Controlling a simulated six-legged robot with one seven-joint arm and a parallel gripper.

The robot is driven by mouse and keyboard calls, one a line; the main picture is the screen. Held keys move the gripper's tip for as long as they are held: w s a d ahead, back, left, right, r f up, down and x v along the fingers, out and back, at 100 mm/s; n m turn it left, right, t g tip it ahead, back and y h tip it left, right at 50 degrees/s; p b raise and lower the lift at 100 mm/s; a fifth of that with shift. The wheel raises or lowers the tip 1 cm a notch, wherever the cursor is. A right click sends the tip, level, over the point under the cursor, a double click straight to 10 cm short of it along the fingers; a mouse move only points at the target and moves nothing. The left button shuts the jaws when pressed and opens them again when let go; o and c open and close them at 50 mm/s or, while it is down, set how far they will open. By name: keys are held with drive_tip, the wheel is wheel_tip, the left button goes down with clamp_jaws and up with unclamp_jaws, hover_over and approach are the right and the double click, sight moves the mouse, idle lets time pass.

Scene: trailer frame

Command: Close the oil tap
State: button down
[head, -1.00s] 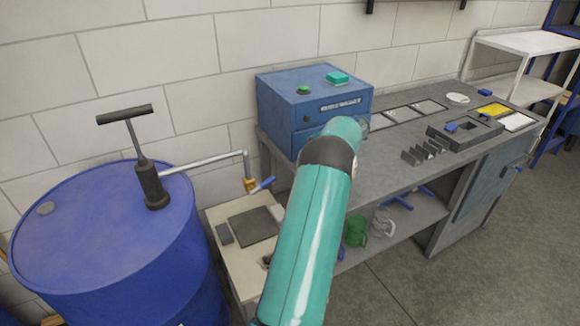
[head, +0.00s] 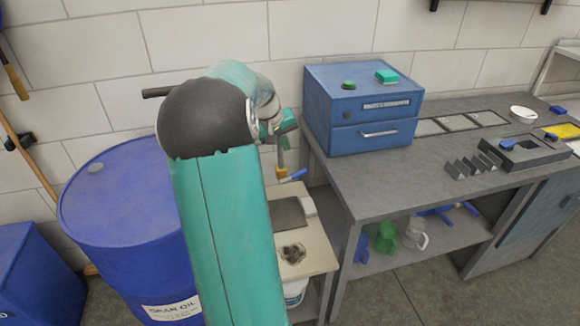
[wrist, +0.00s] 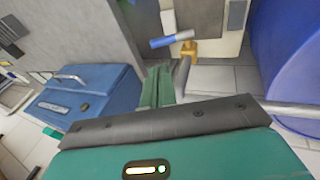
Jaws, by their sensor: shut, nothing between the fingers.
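The oil tap is a small brass fitting (head: 282,172) at the end of the metal pipe from the blue oil drum (head: 125,215). Its blue lever (head: 295,175) sticks out sideways to the right in the head view. In the wrist view the brass tap (wrist: 188,49) and the blue lever (wrist: 170,40), pointing left, lie just beyond my fingertips. My gripper (wrist: 158,72) is shut and empty, with a visible gap to the lever. In the head view my arm hides the pump and most of the pipe, and my gripper is partly hidden just above the tap.
A blue drawer cabinet (head: 360,110) stands on the grey workbench (head: 390,185), right of the tap. A low beige stand (head: 315,245) is below the tap, with a white bucket (head: 295,293) under it. The tiled wall (head: 210,35) is close behind.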

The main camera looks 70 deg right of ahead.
approach(303, 171)
drive_tip(key=shift+n, duration=0.3)
drive_tip(key=x, duration=0.4)
drive_tip(key=w+x, duration=0.1)
drive_tip(key=x, duration=0.1)
drive_tip(key=shift+s+f, duration=0.1)
drive_tip(key=shift+f, duration=0.45)
drive_tip(key=shift+s+d+f+t, duration=0.3)
drive_tip(key=shift+s+t, duration=0.2)
drive_tip(key=shift+t, duration=0.1)
drive_tip(key=shift+s+d+f+t+y, duration=0.15)
drive_tip(key=shift+s+f+t+y, duration=0.1)
drive_tip(key=shift+f+t+y, duration=0.3)
drive_tip(key=shift+s+d+f+t, duration=0.15)
drive_tip(key=shift+s+f+t, duration=0.05)
drive_tip(key=shift+f+t, duration=0.15)
